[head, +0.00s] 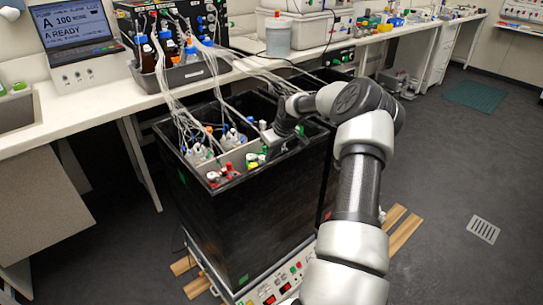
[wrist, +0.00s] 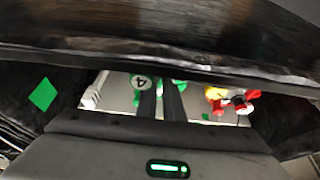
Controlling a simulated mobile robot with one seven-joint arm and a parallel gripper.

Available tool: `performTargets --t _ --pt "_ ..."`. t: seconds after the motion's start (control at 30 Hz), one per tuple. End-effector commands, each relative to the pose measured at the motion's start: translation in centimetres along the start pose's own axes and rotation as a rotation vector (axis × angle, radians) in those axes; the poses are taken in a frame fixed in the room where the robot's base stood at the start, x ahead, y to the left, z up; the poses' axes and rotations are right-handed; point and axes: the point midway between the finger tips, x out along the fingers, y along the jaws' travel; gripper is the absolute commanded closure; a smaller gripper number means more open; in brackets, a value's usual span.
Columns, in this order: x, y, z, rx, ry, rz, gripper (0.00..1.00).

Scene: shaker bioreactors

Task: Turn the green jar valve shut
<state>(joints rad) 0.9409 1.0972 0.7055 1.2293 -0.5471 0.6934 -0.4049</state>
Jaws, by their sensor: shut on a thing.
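My gripper (head: 268,140) reaches down over the near right part of the black shaker box (head: 255,205). In the wrist view the two dark fingers of my gripper (wrist: 160,92) stand close together, shut on a green jar valve (wrist: 164,84) that shows only in part between and behind them.
Red valves (head: 228,168) stand along the near rim, and a red and white one (wrist: 236,101) is right of the fingers in the wrist view. Tubes (head: 180,110) run from the bottles to the box. A laptop (head: 75,25) stands on the bench.

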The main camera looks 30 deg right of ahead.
Motion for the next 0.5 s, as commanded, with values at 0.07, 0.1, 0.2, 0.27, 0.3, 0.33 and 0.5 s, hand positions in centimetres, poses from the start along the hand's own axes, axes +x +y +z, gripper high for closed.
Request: performTargets --t 0.07,0.1,0.2,0.27,0.3,0.33,0.5 --pt "0.00 -0.05 -0.04 0.014 0.000 0.009 1.00" --pt "-0.01 -0.10 -0.05 0.026 -0.001 0.015 1.00" --pt "0.01 -0.15 -0.05 0.070 0.000 0.034 1.00" --pt "0.03 -0.23 -0.05 0.104 -0.001 0.049 1.00" --pt "0.05 -0.29 -0.07 0.131 0.000 0.060 1.00" --pt "0.04 -0.31 -0.08 0.151 0.000 0.070 1.00" --pt "0.11 -0.53 -0.16 0.291 0.001 0.128 1.00"
